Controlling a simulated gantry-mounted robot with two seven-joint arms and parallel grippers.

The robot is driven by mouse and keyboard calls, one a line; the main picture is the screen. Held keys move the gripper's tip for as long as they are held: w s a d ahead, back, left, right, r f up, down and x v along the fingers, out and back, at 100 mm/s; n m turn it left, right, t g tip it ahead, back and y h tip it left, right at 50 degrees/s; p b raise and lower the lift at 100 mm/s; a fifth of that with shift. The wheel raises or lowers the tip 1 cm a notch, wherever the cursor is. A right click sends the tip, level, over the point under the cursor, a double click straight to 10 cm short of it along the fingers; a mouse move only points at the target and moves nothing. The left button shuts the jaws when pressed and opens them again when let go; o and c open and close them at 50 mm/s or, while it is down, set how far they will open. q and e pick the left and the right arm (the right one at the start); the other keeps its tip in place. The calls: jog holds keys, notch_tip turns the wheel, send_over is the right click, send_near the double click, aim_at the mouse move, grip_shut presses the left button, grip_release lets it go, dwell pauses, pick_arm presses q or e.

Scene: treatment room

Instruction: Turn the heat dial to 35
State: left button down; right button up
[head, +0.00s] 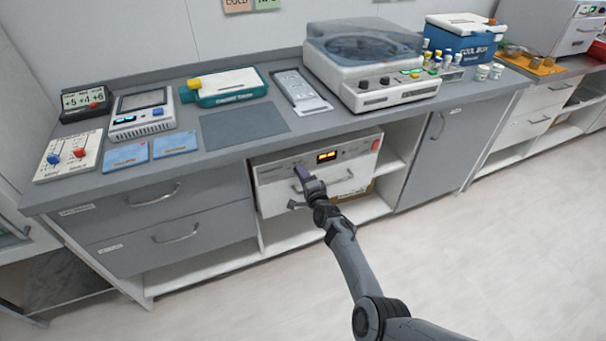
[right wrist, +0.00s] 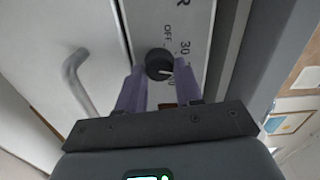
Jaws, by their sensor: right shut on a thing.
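The heat dial (right wrist: 159,63) is a round black knob with a white pointer mark, on a white panel (right wrist: 186,20) lettered "OFF" and "30". The pointer mark is on the knob's lower right side in the right wrist view, below the "30"; a further marking near the fingers is partly hidden. My right gripper (right wrist: 158,78) has its two purple fingers on either side of the knob, shut on it. In the head view my right gripper (head: 299,172) reaches the front of the white heater unit (head: 279,195) and hides the dial. My left gripper is not in view.
The unit has an orange display (head: 327,156), a red button (head: 375,145) and a handle (head: 338,181). It sits under the counter edge, between grey drawers (head: 160,215) and a grey door (head: 432,165). Devices stand on the counter (head: 185,152). The floor (head: 480,255) in front is clear.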

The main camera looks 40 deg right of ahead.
jog(key=shift+m, duration=0.6)
jog(key=o, duration=1)
jog(key=shift+p+v, duration=2.8)
jog(key=shift+v, duration=2.6)
